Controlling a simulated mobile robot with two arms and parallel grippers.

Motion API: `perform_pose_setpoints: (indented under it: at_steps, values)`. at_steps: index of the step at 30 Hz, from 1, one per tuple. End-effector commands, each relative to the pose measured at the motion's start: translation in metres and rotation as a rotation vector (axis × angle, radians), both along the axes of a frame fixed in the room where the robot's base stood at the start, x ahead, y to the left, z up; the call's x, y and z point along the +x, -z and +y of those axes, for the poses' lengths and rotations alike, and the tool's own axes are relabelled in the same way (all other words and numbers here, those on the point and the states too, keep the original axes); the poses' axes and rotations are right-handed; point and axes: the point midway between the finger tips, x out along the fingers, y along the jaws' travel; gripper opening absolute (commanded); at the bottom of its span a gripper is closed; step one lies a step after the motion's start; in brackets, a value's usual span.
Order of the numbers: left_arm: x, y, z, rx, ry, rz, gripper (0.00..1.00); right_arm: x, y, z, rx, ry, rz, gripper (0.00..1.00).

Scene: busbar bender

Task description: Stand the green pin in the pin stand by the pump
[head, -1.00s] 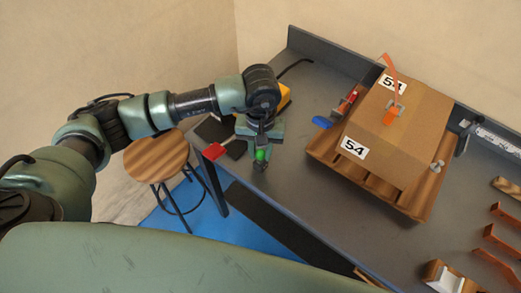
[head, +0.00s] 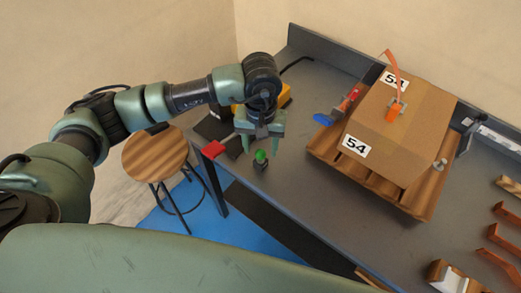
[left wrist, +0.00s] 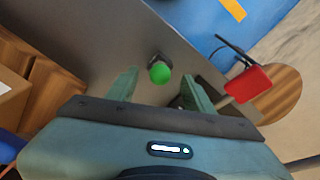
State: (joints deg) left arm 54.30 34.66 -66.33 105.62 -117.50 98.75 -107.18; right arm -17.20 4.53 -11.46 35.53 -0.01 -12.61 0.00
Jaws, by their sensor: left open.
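The green pin (head: 260,156) stands upright in the small dark pin stand (head: 260,166) near the table's front edge. In the left wrist view, the pin's round green top (left wrist: 160,73) hides most of the stand (left wrist: 154,58). My left gripper (head: 261,141) is open and empty, just above and behind the pin in the head view. In the left wrist view, its fingers (left wrist: 160,88) are spread, with the pin apart from them and beyond their tips. A yellow body (head: 286,94), perhaps the pump, is partly hidden behind my left wrist. My right gripper is out of view.
A red handle (head: 214,149) juts over the table's left edge, close to the left finger. A cardboard box (head: 410,120) marked 54 sits on a wooden pallet (head: 375,182) to the right. A stool (head: 155,155) stands left of the table. Bare tabletop lies right of the pin.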

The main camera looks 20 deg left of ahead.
Motion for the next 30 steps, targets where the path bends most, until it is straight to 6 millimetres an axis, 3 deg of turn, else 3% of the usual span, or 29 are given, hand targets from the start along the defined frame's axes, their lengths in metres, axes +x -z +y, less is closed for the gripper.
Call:
perform_pose_setpoints:
  at_steps: [6, 12, 30]
  values:
    - [0.001, -0.037, 0.000, -0.001, 0.002, -0.005, 0.52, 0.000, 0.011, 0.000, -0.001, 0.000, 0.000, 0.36]
    - [0.000, -0.054, 0.000, 0.000, 0.001, -0.002, 0.52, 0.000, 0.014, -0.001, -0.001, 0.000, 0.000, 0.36]
    - [0.000, -0.055, 0.000, 0.000, 0.001, -0.001, 0.52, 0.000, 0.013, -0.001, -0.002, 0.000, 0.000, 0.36]
